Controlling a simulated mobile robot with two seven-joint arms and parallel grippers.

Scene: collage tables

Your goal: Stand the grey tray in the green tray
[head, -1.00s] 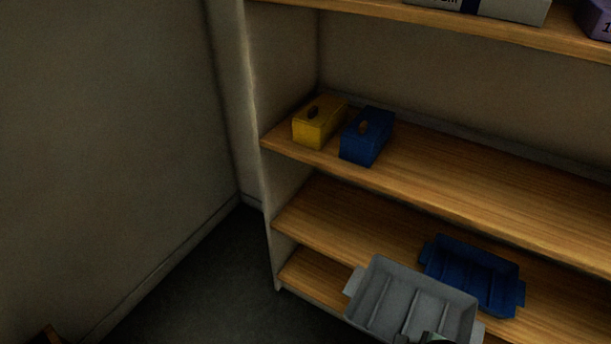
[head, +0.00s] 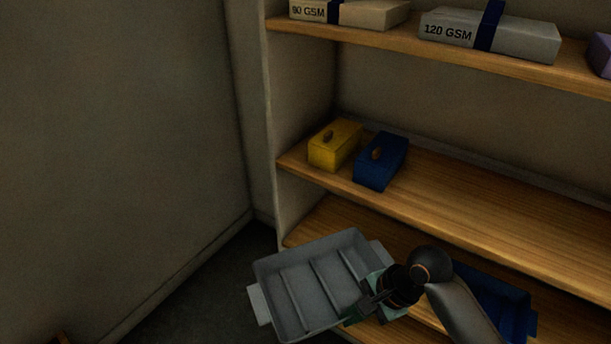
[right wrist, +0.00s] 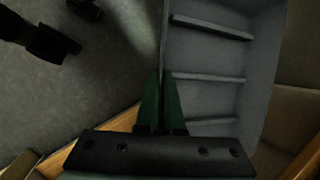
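The grey tray (head: 312,283) is a shallow divided tray with end handles. It is held off the shelves, in front of the shelf unit's left end, with its inside facing me. My right gripper (head: 362,312) is at the tray's lower right side. In the right wrist view the two green fingers (right wrist: 160,108) are close together on the wall of the grey tray (right wrist: 207,60). The green tray is not in view.
A blue tray (head: 490,300) sits on a lower shelf, partly behind my right arm. Yellow (head: 335,146) and blue (head: 381,162) boxes stand on the middle shelf (head: 480,205). Paper packs (head: 490,32) lie on the top shelf. A bare wall (head: 120,130) stands at the left.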

